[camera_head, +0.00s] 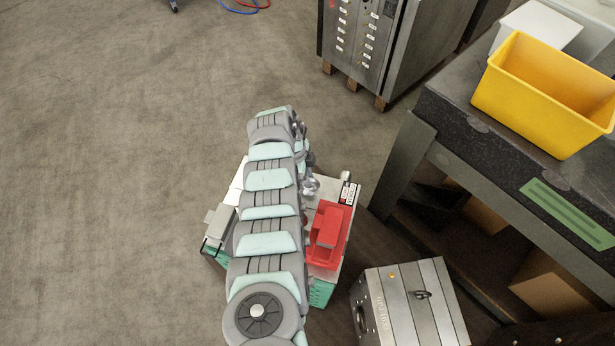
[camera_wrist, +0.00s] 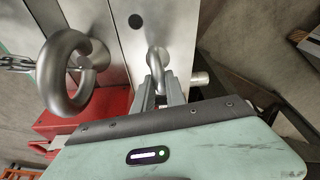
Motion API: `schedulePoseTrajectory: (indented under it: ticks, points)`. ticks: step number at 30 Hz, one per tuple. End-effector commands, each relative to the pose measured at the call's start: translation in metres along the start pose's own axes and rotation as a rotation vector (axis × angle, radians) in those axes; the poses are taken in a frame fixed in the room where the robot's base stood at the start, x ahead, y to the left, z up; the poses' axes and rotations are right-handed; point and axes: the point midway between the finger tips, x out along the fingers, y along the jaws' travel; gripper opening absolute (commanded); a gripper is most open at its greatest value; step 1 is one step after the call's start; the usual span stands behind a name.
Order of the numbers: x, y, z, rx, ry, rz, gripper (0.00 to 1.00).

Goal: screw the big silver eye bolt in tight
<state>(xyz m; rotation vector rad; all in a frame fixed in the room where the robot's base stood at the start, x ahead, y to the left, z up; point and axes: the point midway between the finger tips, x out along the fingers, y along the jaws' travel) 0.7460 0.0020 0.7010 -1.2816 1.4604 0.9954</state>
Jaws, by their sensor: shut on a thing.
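In the wrist view, my gripper (camera_wrist: 158,80) is shut on a silver eye bolt (camera_wrist: 155,57), whose ring shows nearly edge-on between the fingers. It stands over a bare steel face (camera_wrist: 175,25); how far its thread is in is hidden. A second silver eye bolt (camera_wrist: 62,85), larger in this view, stands to the left with its ring apart from the fingers. In the head view, my arm covers most of the work spot, and the fingertips cannot be made out. Silver metal parts (camera_head: 310,186) show at the arm's right side.
A red tray (camera_head: 328,236) sits right of my arm. A steel mould base (camera_head: 440,305) with an eye bolt (camera_head: 422,294) stands at lower right. A workbench (camera_head: 455,115) carries a yellow bin (camera_head: 545,110). The floor at left is clear.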

Motion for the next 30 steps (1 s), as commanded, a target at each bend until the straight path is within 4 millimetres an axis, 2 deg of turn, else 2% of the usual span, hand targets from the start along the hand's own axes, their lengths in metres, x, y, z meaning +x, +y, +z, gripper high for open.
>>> schedulePoseTrajectory:
  ticks: [8,9,18,26,30]
  points:
    - [0.006,-0.001,0.001,0.076,0.001,0.018,0.00]
    - [0.001,0.000,-0.001,0.077,0.001,0.019,0.18]
    - [0.000,0.000,0.000,0.074,0.001,0.019,0.41]
    - [-0.001,0.000,0.000,0.073,0.000,0.019,0.41]
    - [-0.011,0.000,-0.003,0.073,0.000,0.018,0.41]
